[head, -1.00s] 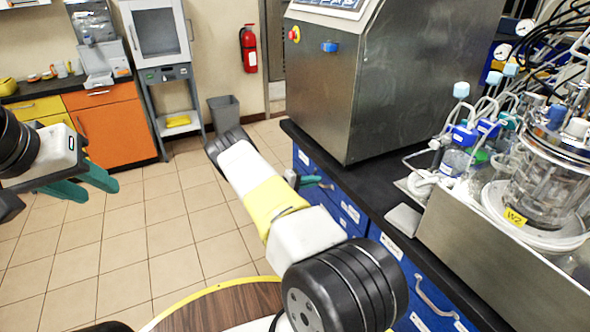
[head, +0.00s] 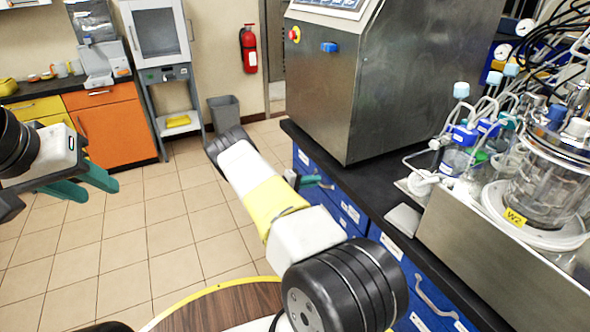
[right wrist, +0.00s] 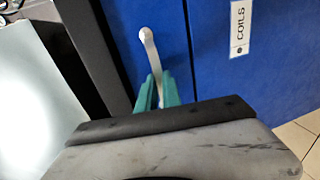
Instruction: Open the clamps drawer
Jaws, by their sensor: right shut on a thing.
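My right gripper (head: 313,181) reaches the blue drawer fronts under the black counter, mostly hidden behind my own arm in the head view. In the right wrist view its green fingers (right wrist: 156,92) are shut on a pale drawer handle (right wrist: 149,48). That handle is on a blue drawer front (right wrist: 112,50), whose label I cannot see. I cannot read a clamps label anywhere. My left gripper (head: 98,188) is open and empty, above the floor at the left.
A large steel cabinet (head: 400,85) and glass reactor vessels (head: 545,185) stand on the black counter (head: 385,195). Another blue drawer with a handle (head: 437,302) is near the front right. A grey bin (head: 224,113) stands at the back. The tiled floor left of the counter is clear.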

